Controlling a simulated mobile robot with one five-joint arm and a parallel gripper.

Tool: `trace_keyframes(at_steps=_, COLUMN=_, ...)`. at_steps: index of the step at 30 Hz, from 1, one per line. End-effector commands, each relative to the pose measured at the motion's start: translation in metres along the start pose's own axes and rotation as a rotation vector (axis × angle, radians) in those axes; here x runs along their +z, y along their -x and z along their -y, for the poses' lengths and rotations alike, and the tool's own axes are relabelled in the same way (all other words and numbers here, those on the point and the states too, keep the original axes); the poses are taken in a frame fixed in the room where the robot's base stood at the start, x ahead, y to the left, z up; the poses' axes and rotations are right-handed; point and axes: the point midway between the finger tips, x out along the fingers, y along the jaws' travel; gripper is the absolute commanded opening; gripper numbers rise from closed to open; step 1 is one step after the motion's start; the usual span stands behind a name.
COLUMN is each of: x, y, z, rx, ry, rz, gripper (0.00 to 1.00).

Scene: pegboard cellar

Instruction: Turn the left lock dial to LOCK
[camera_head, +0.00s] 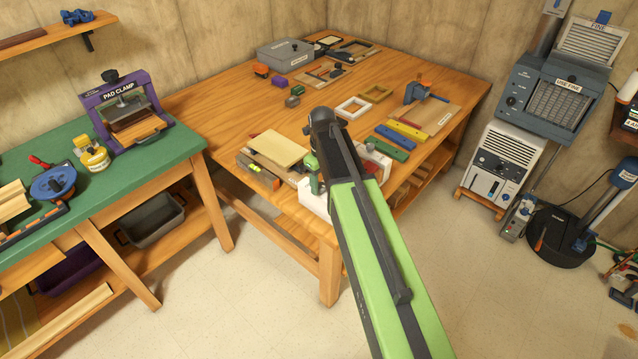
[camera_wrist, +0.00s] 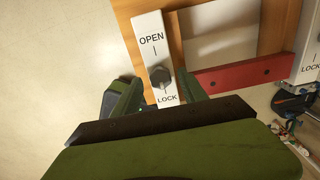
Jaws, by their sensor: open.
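The left lock dial (camera_wrist: 161,77) is a dark knob on a white plate (camera_wrist: 149,28) in the wrist view. The plate reads OPEN at the top and LOCK at the bottom, each with a short tick mark. I cannot tell which mark the knob points to. My gripper (camera_wrist: 153,82) is open, with one green finger on each side of the plate and knob. I cannot tell whether either finger touches. In the head view, a white block (camera_head: 312,197) shows at the bench's front edge, partly hidden by my arm and gripper (camera_head: 318,176).
A second white plate marked LOCK (camera_wrist: 309,60) stands at the right edge of the wrist view, beyond a red bar (camera_wrist: 245,74). The wooden bench (camera_head: 220,105) holds frames, coloured bars and a grey box (camera_head: 285,52). Open floor (camera_head: 235,290) lies in front.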

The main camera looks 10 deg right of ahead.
Motion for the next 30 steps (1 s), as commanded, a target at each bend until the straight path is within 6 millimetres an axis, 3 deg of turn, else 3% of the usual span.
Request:
trace_keyframes(at_steps=8, x=0.000, y=0.036, z=0.000, rx=0.000, ry=0.000, rz=0.001, gripper=0.50)
trace_keyframes(at_steps=24, x=-0.001, y=0.159, z=-0.001, rx=0.000, ry=0.000, rz=-0.001, gripper=0.50)
trace_keyframes(at_steps=30, x=-0.001, y=0.176, z=-0.001, rx=0.001, ry=0.000, rz=-0.001, gripper=0.50)
